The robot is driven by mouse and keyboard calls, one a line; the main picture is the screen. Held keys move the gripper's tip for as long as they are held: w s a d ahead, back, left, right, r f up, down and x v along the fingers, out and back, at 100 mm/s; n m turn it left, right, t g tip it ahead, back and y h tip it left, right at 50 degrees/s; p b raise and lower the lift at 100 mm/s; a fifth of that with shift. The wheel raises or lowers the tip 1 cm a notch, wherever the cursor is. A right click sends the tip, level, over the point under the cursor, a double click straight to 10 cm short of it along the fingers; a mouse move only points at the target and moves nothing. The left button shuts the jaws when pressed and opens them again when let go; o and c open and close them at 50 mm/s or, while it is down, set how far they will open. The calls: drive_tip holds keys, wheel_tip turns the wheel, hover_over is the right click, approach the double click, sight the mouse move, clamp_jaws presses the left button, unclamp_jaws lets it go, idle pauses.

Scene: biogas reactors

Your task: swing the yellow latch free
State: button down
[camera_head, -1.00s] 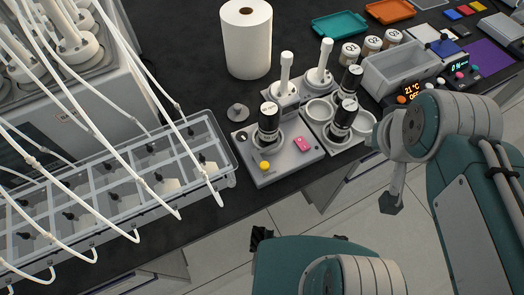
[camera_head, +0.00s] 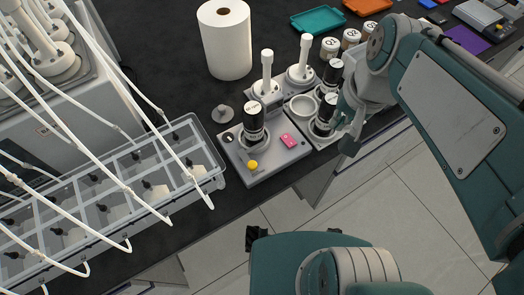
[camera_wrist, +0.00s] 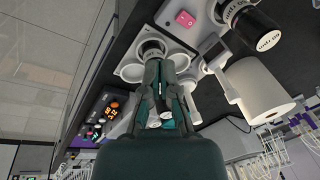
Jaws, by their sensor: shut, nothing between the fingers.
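The yellow latch (camera_head: 252,165) shows as a small round yellow knob near the front edge of a grey base plate (camera_head: 272,174). My gripper (camera_head: 339,113) is to the right of the plate, close to another black-capped bottle, and partly hidden by my arm. In the wrist view my gripper (camera_wrist: 160,66) has its fingers together and empty, in front of a bottle. Whether it touches that bottle I cannot tell. The latch is outside the wrist view.
A clear divided bin (camera_head: 140,190) with white tubes stands left of the plate. White-handled tools (camera_head: 267,75), a paper roll (camera_head: 227,40) and jars (camera_head: 350,38) stand behind. The bench's front edge runs just before the plate, with open floor (camera_head: 380,200) beyond.

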drive_tip(key=w+a+f+m+g+y, duration=0.4)
drive_tip(key=w+a+f+m+g, duration=0.2)
drive_tip(key=w+g, duration=0.1)
drive_tip(key=shift+w, duration=0.45)
drive_tip(key=shift+a+f, duration=0.1)
drive_tip(key=x, duration=1)
drive_tip(key=shift+s+a, duration=0.15)
drive_tip(key=shift+s, duration=0.1)
drive_tip(key=shift+s+a+f, duration=0.1)
drive_tip(key=shift+s+a, duration=0.75)
drive_tip(key=shift+a, duration=0.1)
drive_tip(key=shift+s+a+f, duration=0.1)
drive_tip(key=shift+s+a, duration=0.35)
drive_tip(key=shift+a, duration=0.05)
drive_tip(key=shift+m, duration=0.3)
